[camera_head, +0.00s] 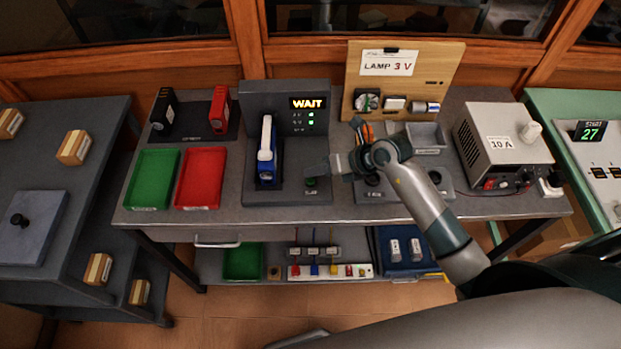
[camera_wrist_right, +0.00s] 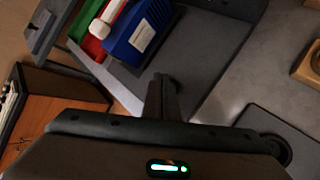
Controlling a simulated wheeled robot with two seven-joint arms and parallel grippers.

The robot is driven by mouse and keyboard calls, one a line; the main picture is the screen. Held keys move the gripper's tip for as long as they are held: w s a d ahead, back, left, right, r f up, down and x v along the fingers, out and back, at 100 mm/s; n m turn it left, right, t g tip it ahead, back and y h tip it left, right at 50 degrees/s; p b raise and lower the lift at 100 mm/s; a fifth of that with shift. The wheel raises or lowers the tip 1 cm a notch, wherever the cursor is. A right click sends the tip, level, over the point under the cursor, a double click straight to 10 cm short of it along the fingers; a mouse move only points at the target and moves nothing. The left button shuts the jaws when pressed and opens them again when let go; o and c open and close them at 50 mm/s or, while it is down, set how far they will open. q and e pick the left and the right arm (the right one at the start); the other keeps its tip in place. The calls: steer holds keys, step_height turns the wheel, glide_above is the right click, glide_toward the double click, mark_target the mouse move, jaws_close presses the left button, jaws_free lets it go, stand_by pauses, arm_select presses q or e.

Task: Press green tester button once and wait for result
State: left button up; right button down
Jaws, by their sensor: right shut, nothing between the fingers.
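The green button (camera_head: 311,182) is at the front right of the tester base, small and dark green. In the right wrist view the fingers (camera_wrist_right: 164,88) are together and hide the button. My left gripper is not in view.
Left of the tester are a green tray (camera_head: 153,178) and a red tray (camera_head: 201,178), both empty. A wooden lamp board (camera_head: 400,75) stands behind my right arm. A power supply box (camera_head: 502,143) stands to the right.

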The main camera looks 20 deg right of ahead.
mark_target(314, 184)
step_height(314, 184, up, 4)
steer(key=p, duration=0.3)
steer(key=shift+r, duration=0.2)
steer(key=shift+a, duration=0.1)
stand_by(0.7)
